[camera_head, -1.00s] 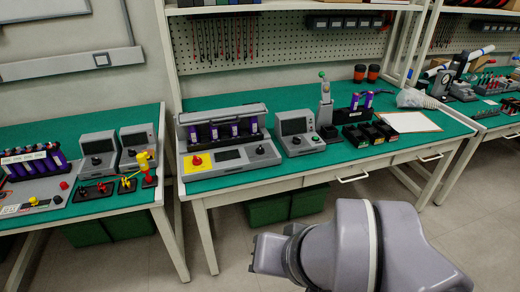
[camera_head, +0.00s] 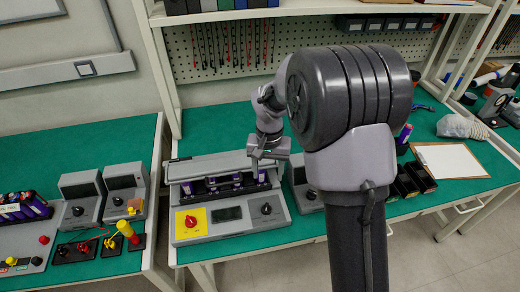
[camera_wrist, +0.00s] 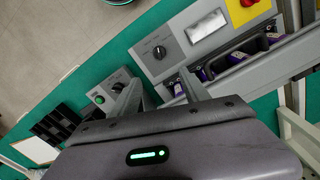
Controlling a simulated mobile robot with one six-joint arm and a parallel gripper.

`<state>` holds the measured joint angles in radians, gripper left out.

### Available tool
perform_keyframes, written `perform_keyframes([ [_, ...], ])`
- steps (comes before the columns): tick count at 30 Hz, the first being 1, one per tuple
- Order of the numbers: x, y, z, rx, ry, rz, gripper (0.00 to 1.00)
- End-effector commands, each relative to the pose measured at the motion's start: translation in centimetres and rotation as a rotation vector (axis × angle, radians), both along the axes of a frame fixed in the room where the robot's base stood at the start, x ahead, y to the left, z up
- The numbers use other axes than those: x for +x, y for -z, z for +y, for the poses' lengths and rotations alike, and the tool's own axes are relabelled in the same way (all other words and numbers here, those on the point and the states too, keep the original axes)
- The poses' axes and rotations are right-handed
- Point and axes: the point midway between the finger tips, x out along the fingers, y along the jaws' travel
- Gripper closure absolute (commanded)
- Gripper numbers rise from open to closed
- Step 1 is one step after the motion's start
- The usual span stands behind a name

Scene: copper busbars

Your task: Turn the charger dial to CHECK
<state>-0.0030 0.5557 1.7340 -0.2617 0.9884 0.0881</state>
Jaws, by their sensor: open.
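The grey charger (camera_head: 228,230) stands on the green bench, with purple cells in its rear bay. Its front panel has a black dial (camera_head: 266,209) at the right, a small display and a red knob on a yellow plate. In the wrist view the dial (camera_wrist: 159,51) has a white pointer mark; its labels are too small to read. My gripper (camera_head: 264,165) is above the charger's rear right part, behind and above the dial. In the wrist view, my gripper's (camera_wrist: 160,86) two fingers are spread and empty, apart from the dial.
A grey device with a screen (camera_head: 304,186) stands right of the charger, partly hidden by my arm. Black bins (camera_head: 415,178) and a clipboard (camera_head: 449,160) lie farther right. The charger's raised rear frame (camera_head: 215,165) is close to my gripper. A pegboard is behind.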

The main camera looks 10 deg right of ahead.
Motion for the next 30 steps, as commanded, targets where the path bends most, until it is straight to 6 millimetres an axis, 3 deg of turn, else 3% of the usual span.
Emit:
perform_keyframes([
  [5, 0.0, 3.6, 0.0, -0.002, -0.001, 0.009, 0.46],
  [12, -0.1, 11.1, 0.0, -0.001, -0.001, 0.009, 0.46],
  [18, -0.1, 15.9, 0.0, -0.001, 0.000, 0.008, 0.46],
  [24, -0.1, 17.8, 0.0, -0.001, 0.000, 0.006, 0.46],
  [30, -0.1, 17.8, 0.0, -0.001, 0.000, 0.005, 0.46],
])
